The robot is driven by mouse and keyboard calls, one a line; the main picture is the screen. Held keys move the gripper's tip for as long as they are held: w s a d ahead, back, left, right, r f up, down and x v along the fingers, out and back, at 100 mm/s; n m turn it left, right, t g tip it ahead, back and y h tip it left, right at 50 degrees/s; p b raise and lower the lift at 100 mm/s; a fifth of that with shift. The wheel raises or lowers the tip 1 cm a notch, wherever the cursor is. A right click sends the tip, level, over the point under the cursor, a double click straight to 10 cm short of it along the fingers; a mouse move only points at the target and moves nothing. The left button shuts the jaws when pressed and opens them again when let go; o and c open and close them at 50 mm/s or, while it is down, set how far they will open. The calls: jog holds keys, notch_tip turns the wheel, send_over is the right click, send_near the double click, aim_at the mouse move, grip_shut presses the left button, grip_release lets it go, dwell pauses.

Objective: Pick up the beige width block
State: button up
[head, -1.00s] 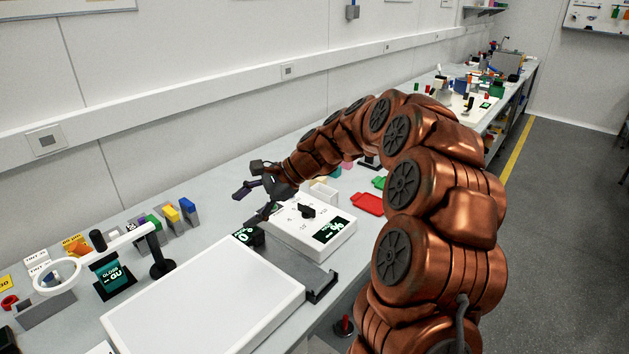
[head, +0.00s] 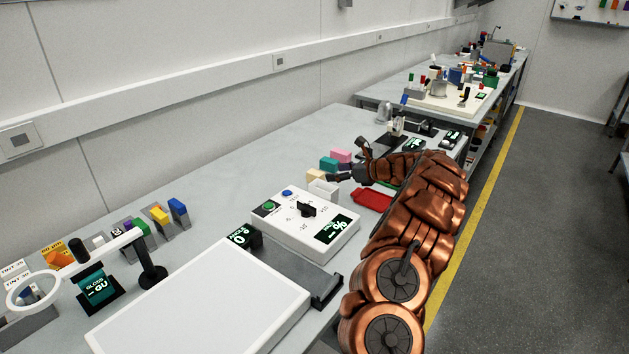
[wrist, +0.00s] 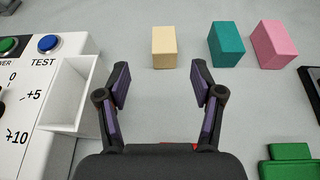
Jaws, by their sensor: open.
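The beige width block (wrist: 164,47) stands on the grey bench top in the wrist view, straight ahead of my gripper and centred between its fingers. It also shows in the head view (head: 315,176), partly behind the white tray. My gripper (wrist: 160,85) is open and empty, its dark purple-padded fingers spread on either side of bare bench, short of the block. In the head view my gripper (head: 352,163) hangs low over the bench, to the right of the beige block.
A teal block (wrist: 226,44) and a pink block (wrist: 273,44) stand right of the beige one. A white open tray (wrist: 72,95) is close beside my left finger, against the control box (head: 304,221). A green piece (wrist: 290,160) lies at lower right, a red one (head: 371,200) nearby.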

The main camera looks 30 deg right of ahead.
aim_at(316, 172)
jog(key=shift+p+x, duration=0.3)
jog(key=shift+x, duration=1)
jog(key=shift+d+p+x, duration=0.15)
jog(key=shift+p+x, duration=0.2)
jog(key=shift+x, duration=0.55)
jog(key=shift+d+p+x, duration=0.15)
jog(key=shift+p+x, duration=0.2)
jog(key=shift+x, duration=1.45)
jog(key=shift+r, duration=0.1)
grip_shut()
